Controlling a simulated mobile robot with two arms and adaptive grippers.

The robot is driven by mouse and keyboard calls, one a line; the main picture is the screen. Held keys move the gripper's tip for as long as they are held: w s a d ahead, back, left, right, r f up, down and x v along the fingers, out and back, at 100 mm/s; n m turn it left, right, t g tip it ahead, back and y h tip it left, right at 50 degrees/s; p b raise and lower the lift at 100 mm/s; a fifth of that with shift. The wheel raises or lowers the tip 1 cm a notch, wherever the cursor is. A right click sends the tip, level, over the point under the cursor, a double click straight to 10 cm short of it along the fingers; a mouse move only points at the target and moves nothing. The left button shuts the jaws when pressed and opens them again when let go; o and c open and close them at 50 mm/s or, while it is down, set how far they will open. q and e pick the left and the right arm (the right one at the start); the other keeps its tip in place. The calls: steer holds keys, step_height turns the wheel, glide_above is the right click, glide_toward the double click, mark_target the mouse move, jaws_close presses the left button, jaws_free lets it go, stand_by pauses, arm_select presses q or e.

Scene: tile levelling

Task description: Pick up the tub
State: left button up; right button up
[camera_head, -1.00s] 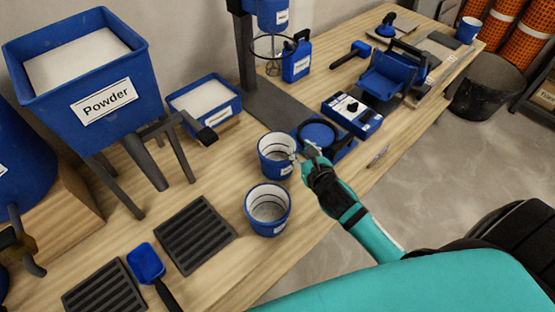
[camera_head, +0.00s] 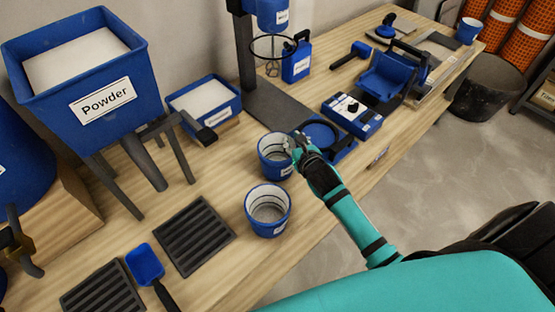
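Two blue tubs with pale insides and a white label stand upright on the wooden bench. The rear tub (camera_head: 270,165) is beside the scale plate, and the front tub (camera_head: 267,225) stands just nearer to me. My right gripper (camera_head: 295,143) is at the right rim of the rear tub, its fingers overlapping that rim in the picture. I cannot tell whether the fingers touch the rim, or how far apart they are. A third, similar blue tub (camera_head: 467,30) stands at the far end of the bench. My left gripper is out of view.
A blue scale (camera_head: 318,134), a control box (camera_head: 352,114) and a mixer stand (camera_head: 247,60) stand close behind the tubs. A powder hopper (camera_head: 90,70), a powder tray (camera_head: 205,100), a black grate (camera_head: 194,235) and a blue scoop (camera_head: 145,263) are to the left.

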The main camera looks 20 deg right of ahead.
jaws_close()
